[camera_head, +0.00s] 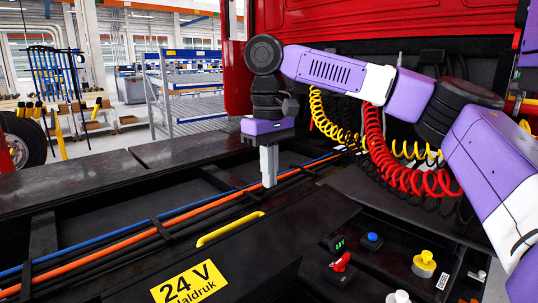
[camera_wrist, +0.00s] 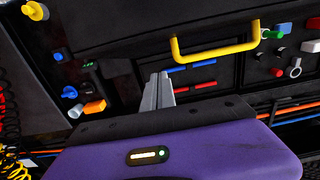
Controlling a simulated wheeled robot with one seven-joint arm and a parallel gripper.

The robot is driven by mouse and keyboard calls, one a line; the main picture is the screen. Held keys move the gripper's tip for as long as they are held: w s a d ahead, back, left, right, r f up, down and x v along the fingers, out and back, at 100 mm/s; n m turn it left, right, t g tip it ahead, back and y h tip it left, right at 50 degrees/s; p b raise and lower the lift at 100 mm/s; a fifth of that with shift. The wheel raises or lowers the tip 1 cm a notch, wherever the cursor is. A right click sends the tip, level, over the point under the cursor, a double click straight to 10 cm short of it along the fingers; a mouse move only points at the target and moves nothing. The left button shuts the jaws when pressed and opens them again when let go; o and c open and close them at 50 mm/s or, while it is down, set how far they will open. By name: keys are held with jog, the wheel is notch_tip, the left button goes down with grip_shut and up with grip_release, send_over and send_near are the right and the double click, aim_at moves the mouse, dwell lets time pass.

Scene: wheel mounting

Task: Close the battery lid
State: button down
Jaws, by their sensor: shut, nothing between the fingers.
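The battery lid (camera_head: 250,250) is a dark panel with a yellow "24 V" label (camera_head: 190,283) and a yellow bar handle (camera_head: 230,229). The handle also shows in the wrist view (camera_wrist: 216,53), above and to the right of my fingers. I cannot tell the lid's exact angle. My gripper (camera_head: 269,183) points down, its grey fingers together and empty. In the head view the fingertips appear just beyond the handle, over the cables, apart from the handle. In the wrist view my gripper (camera_wrist: 163,76) ends below and left of the handle.
A control panel with a red switch (camera_head: 341,262), blue knob (camera_head: 372,238) and yellow knob (camera_head: 424,261) lies right of the lid. Orange and blue lines (camera_head: 150,232) run along the frame. Red coiled hoses (camera_head: 385,165) hang behind my arm. The red cab stands at the back.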

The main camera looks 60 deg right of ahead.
jog(key=shift+s+a+f+b, duration=0.3)
jog(key=shift+s+f+b, duration=0.5)
jog(key=shift+s, duration=0.15)
jog(key=shift+s+a+f+b, duration=0.25)
jog(key=shift+s+f+b, duration=0.5)
jog(key=shift+s, duration=0.2)
jog(key=shift+s, duration=0.1)
